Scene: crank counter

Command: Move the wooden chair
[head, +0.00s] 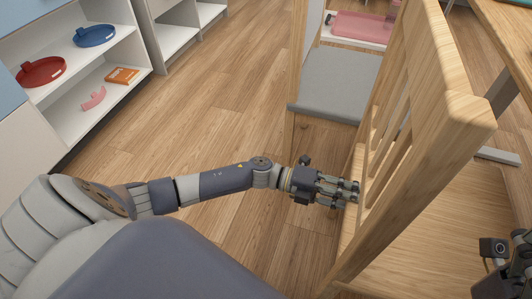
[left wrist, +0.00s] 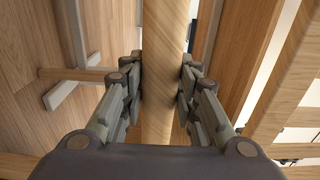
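The wooden chair (head: 452,112) fills the right of the head view, with its slatted back tall and close and its light seat to the right. My left gripper (head: 352,190) is at the left side of the chair, low by its back. In the left wrist view the two fingers of the left gripper (left wrist: 161,88) lie on either side of a wooden bar of the chair (left wrist: 162,50), with the pads against it. My right gripper (head: 500,252) is only partly visible at the lower right edge, over the seat side; its fingers cannot be made out.
White shelves (head: 110,60) with a red tray (head: 40,72), a blue tray (head: 95,36) and small items stand at upper left. A table (head: 505,25) is at upper right. Wooden floor (head: 210,110) is clear between.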

